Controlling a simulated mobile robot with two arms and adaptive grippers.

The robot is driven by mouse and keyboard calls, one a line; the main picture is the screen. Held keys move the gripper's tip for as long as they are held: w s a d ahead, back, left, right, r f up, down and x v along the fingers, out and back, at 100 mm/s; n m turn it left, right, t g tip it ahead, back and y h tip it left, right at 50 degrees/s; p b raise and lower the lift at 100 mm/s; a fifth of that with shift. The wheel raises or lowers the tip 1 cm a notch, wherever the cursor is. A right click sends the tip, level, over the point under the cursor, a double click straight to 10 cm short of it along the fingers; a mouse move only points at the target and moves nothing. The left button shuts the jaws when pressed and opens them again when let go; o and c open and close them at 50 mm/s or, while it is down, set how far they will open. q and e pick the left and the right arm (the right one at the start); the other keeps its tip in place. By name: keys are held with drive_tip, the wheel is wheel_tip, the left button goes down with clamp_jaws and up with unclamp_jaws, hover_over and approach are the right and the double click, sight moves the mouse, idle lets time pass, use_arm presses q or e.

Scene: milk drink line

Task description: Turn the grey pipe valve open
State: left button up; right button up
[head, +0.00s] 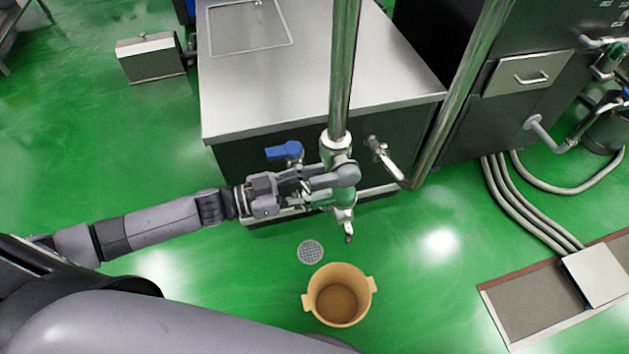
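The grey pipe valve (346,174) sits on the vertical steel pipe (342,70), below a round metal fitting, in the middle of the head view. Its rounded grey handle points left, toward my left gripper. My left gripper (307,185) comes in from the left, with its fingers at the handle's left end. The fingers and handle overlap in the picture, so I cannot tell whether they are closed on it. Below the valve the pipe has a green section and a small spout (348,232). My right gripper is not in view.
A blue valve handle (283,152) is just behind my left gripper. A steel-topped counter (300,85) stands behind. A tan bucket (340,294) and a floor drain (310,252) are below.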

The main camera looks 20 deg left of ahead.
use_arm(q)
clamp_jaws()
idle(0.7)
